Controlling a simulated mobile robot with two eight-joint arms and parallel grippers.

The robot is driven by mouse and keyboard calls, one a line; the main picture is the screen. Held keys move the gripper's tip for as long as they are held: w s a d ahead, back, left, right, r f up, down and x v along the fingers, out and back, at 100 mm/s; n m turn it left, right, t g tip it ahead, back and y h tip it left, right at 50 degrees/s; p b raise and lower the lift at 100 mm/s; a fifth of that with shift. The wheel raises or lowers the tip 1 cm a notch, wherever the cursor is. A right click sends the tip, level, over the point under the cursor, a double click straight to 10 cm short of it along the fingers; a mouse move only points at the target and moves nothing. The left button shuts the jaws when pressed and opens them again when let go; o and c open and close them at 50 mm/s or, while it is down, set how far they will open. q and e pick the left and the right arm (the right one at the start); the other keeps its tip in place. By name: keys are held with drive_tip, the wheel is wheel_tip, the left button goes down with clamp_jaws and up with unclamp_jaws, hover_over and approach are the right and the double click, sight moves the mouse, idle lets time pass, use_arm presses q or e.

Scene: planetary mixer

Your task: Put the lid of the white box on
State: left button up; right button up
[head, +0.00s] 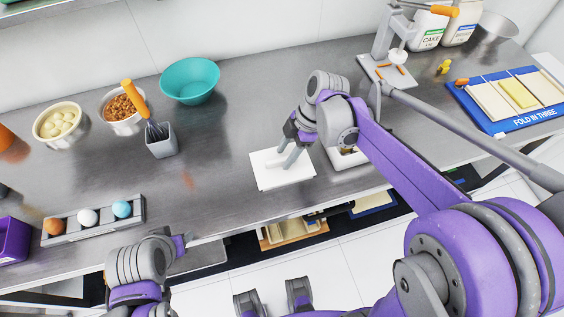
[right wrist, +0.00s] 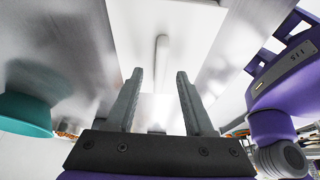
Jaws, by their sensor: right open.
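The white lid (head: 266,181) lies flat on the steel counter, a flat square plate with a bar handle on top. It also shows in the right wrist view (right wrist: 135,30), with its handle (right wrist: 162,58) between the fingers' lines. My right gripper (head: 288,157) is open over the lid, its fingers near the handle; whether they touch it I cannot tell. The white box (head: 350,163) stands just right of the lid, open on top and largely hidden by my right arm. My left gripper (head: 184,242) is low at the counter's front edge, its fingers unclear.
A grey whisk holder (head: 163,147), teal bowl (head: 190,82) and bowls of food stand left and behind. An egg tray (head: 95,222) lies at the front left. A scale-like stand (head: 385,70) and blue mat (head: 515,115) are at right. Counter left of the lid is clear.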

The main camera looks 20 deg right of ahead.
drive_tip(key=shift+a+f, duration=0.25)
drive_tip(key=shift+f, duration=0.35)
clamp_jaws()
drive_tip(key=shift+r, duration=0.1)
